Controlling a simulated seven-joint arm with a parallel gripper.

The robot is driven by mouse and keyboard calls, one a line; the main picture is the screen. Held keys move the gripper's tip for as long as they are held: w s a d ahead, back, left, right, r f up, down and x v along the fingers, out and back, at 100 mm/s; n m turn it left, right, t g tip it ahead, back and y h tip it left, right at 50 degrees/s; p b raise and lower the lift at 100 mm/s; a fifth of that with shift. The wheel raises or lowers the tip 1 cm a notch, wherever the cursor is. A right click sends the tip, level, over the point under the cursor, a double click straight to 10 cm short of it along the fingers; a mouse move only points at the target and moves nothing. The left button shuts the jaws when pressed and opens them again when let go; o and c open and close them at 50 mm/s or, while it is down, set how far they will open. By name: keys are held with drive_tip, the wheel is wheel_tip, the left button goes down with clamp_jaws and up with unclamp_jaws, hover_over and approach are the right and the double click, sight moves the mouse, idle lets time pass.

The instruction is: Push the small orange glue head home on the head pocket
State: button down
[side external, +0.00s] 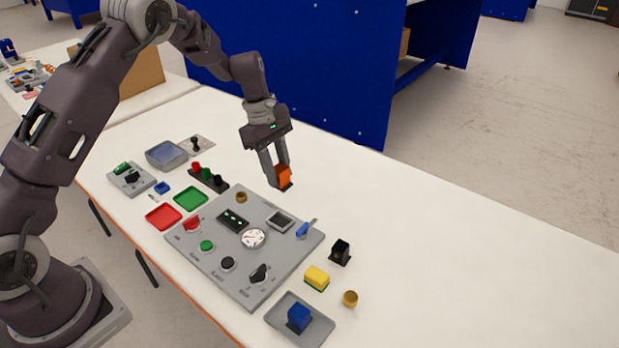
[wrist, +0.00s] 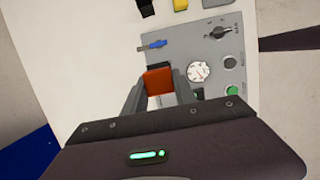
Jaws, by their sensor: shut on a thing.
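The small orange glue head (side external: 284,174) is between the fingers of my gripper (side external: 282,168), with a dark part at its lower end. My gripper is shut on it and holds it in the air by the far edge of the grey panel. In the wrist view the orange head (wrist: 159,81) sits between the two fingertips (wrist: 160,88). A square framed pocket (side external: 280,220) on the panel, which may be the head pocket, lies below the head in the side view. In the wrist view the head and fingers hide most of that area.
The grey panel (side external: 190,246) carries a dial (side external: 253,238), a blue lever (side external: 305,229), buttons and a knob. A black holder (side external: 340,251), a yellow block (side external: 316,278), a brass cup (side external: 350,299) and a tray with a blue block (side external: 299,317) stand to the right. The table's far right is clear.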

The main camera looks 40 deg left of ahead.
drive_tip(key=f, duration=0.2)
drive_tip(key=a+f, duration=0.1)
drive_tip(key=f, duration=0.1)
drive_tip(key=shift+s+f, duration=0.2)
drive_tip(key=shift+a+x, duration=0.25)
drive_tip(key=shift+x, duration=0.85)
drive_tip(key=shift+a+x, duration=0.3)
drive_tip(key=shift+x, duration=0.8)
drive_tip(key=shift+a+x, duration=0.25)
drive_tip(key=shift+x, duration=0.85)
drive_tip(key=shift+a+x, duration=0.2)
drive_tip(key=shift+x, duration=0.7)
drive_tip(key=c, duration=0.9)
unclamp_jaws()
drive_tip(key=shift+f, duration=0.1)
